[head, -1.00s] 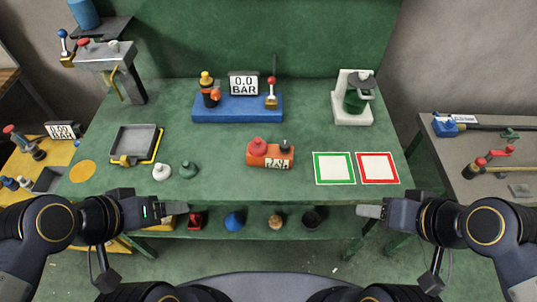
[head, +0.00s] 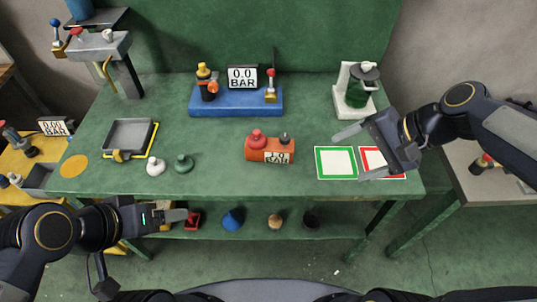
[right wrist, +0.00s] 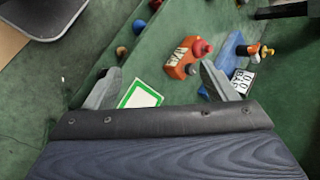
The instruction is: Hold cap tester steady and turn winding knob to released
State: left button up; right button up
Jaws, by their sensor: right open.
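The likely cap tester is an orange box (head: 270,156) on the middle of the green table, with a small display on its front face. A red knob (head: 256,137) stands on its left top and a smaller dark knob (head: 285,138) on its right top. In the right wrist view the orange box (right wrist: 180,68) lies ahead, beyond the fingers. My right gripper (head: 348,157) is open and empty over the coloured squares, right of the box and apart from it. My left gripper (head: 180,215) is low at the table's front edge; its finger opening is unclear.
A green-framed square (head: 336,176) and a red-framed square (head: 366,155) lie right of the box. A blue gauge stand (head: 235,102) and a white stand (head: 343,95) are behind. A white cap (head: 155,167), a green cap (head: 184,162) and a grey tray (head: 128,134) are left.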

jog(key=w+a+f+m+g+y+b, duration=0.25)
jog(key=w+f+m+y+b, duration=0.2)
jog(key=w+f, duration=0.55)
jog(key=m+y+b, duration=0.3)
jog(key=m+b, duration=0.1)
jog(key=m, duration=0.2)
send_near(278, 148)
jog(key=shift+w+a+f+n+h, duration=0.15)
jog(key=shift+w+a+f, duration=0.25)
jog(key=shift+f, duration=0.15)
jog(key=shift+w+a+f+n+h, duration=0.1)
jog(key=shift+w+a+f, duration=0.2)
jog(key=shift+f, duration=0.25)
jog(key=shift+w+a+f, duration=0.15)
jog(key=shift+a+f, duration=0.15)
jog(key=shift+a, duration=0.05)
jog(key=b+x, duration=0.2)
jog(key=x, duration=0.5)
jog(key=shift+a+b, duration=0.3)
jog(key=shift+a, duration=0.1)
jog(key=shift+x, duration=0.75)
jog(key=shift+c, duration=0.5)
